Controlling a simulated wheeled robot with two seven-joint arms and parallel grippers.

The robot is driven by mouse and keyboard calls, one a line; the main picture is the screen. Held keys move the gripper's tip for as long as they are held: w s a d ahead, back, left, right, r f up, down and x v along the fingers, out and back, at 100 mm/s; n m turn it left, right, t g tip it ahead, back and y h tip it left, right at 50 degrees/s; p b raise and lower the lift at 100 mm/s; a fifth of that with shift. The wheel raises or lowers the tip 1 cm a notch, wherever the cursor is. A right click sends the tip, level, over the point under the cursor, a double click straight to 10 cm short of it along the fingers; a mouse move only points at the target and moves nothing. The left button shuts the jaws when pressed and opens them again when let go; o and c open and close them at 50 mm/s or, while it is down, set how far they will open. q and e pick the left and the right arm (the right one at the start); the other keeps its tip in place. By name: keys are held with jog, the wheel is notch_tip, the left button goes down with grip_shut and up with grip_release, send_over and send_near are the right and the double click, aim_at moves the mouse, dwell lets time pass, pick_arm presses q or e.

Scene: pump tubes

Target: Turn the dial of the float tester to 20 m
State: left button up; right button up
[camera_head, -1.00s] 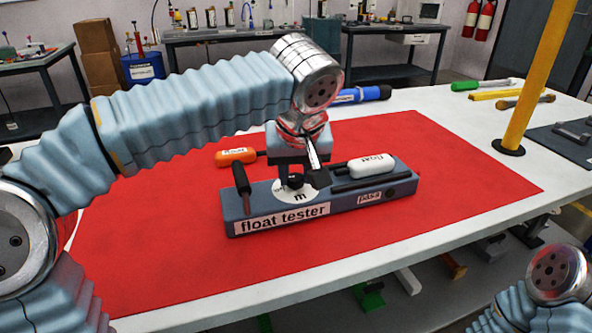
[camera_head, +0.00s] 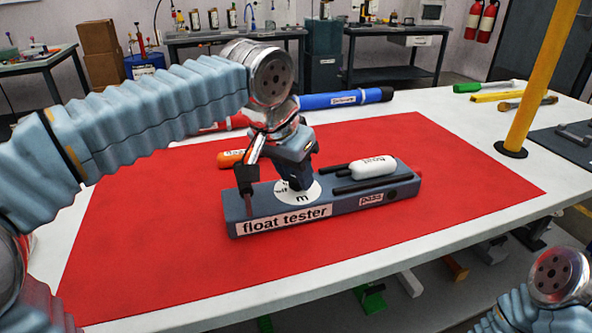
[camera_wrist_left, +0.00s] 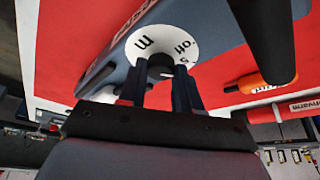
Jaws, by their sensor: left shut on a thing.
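The float tester (camera_head: 345,205) is a long blue-grey box with a name label, lying on the red mat (camera_head: 150,240). Its round white dial face (camera_head: 302,197) shows a black "m". In the left wrist view the dial face (camera_wrist_left: 143,43) also shows "off" and part of a number. My left gripper (camera_head: 297,182) points down over the dial. In the left wrist view its fingers (camera_wrist_left: 160,85) are closed on the dark dial knob (camera_wrist_left: 160,65). The knob's pointer setting cannot be read. My right gripper is out of view; only part of that arm shows at bottom right.
A black-handled lever (camera_head: 244,178) stands left of the dial. A white float (camera_head: 373,167) and black rods (camera_head: 350,186) lie on the tester's right part. A yellow post (camera_head: 541,80) rises at right.

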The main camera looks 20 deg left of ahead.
pick_arm(q)
jog(key=m, duration=0.2)
jog(key=m+g+h, duration=0.1)
jog(key=m, duration=0.1)
jog(key=shift+w+a+m+h, duration=0.1)
jog(key=shift+m+h, duration=0.2)
jog(key=m, duration=0.2)
jog(key=m+g+h, duration=0.1)
jog(key=m, duration=0.1)
jog(key=shift+w+a+m, duration=0.1)
jog(key=shift+w+m, duration=0.05)
jog(key=shift+m, duration=0.15)
jog(key=m+g, duration=0.2)
jog(key=m, duration=0.2)
jog(key=shift+w+m, duration=0.15)
jog(key=shift+m, duration=0.15)
jog(key=shift+w+m+g, duration=0.1)
jog(key=shift+m+g, duration=0.9)
jog(key=shift+m, duration=1.2)
jog(key=o, duration=1)
jog(key=shift+o, duration=0.2)
